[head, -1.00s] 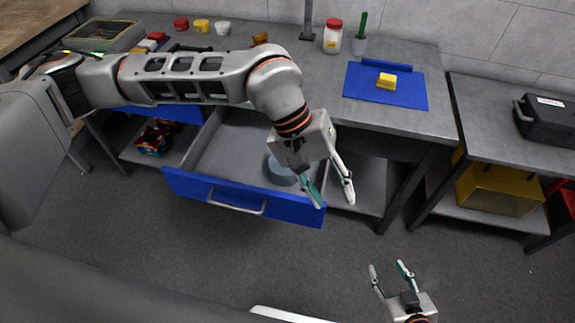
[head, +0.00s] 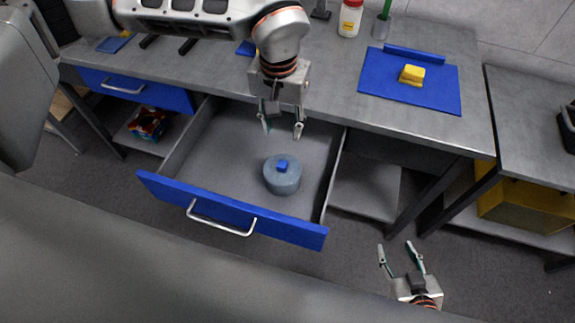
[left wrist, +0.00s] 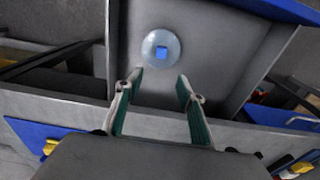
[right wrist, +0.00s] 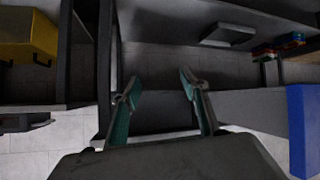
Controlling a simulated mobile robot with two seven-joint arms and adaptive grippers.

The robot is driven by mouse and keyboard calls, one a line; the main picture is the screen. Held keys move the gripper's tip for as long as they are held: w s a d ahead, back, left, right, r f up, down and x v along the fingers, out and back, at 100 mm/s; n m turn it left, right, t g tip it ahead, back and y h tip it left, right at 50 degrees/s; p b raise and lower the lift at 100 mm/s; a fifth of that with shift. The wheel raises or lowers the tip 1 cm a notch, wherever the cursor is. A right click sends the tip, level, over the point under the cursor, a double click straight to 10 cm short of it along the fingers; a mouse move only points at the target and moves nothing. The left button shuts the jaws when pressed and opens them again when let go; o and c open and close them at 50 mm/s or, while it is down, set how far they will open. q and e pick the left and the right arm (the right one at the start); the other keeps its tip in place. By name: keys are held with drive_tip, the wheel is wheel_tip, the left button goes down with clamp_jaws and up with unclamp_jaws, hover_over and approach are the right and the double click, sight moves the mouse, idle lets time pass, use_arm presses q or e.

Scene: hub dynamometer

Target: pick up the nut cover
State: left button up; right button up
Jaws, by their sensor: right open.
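The nut cover (head: 282,178), a round grey-blue piece with a small blue block on top, sits in the open drawer toward its right side. It also shows in the left wrist view (left wrist: 160,48), beyond the fingertips. My left gripper (head: 281,132) is open and empty. It points down over the back part of the drawer, above and behind the nut cover and apart from it. My right gripper (head: 400,252) is open and empty in front of the bench, right of the drawer. In the right wrist view nothing is between its fingers (right wrist: 158,82).
The pulled-out drawer (head: 215,165) has a blue front with a handle. On the bench top are a blue mat (head: 432,92) with a yellow block (head: 411,74) and a red-lidded jar (head: 350,18). A second table stands at the right. The floor between is clear.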

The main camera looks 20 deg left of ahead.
use_arm(q)
drive_tip(key=b, duration=0.3)
hover_over(282, 164)
drive_tip(key=shift+g, duration=0.3)
drive_tip(key=f, duration=0.7)
drive_tip(key=shift+s+d+f, duration=0.1)
drive_tip(key=shift+s+f, duration=0.05)
drive_tip(key=shift+s, duration=0.2)
drive_tip(key=shift+s+f, duration=0.1)
drive_tip(key=shift+f, duration=1.2)
drive_tip(key=f, duration=0.2)
drive_tip(key=w+f+b, duration=0.1)
drive_tip(key=f, duration=0.1)
drive_tip(key=shift+f, duration=0.35)
use_arm(e)
drive_tip(key=f, duration=0.1)
drive_tip(key=s+f, duration=0.1)
drive_tip(key=f, duration=0.3)
drive_tip(key=shift+s+d+f, duration=0.1)
drive_tip(key=shift+s+d, duration=0.1)
drive_tip(key=shift+d, duration=0.05)
use_arm(q)
drive_tip(key=shift+c, duration=0.4)
clamp_jaws()
use_arm(e)
drive_tip(key=shift+s, duration=0.15)
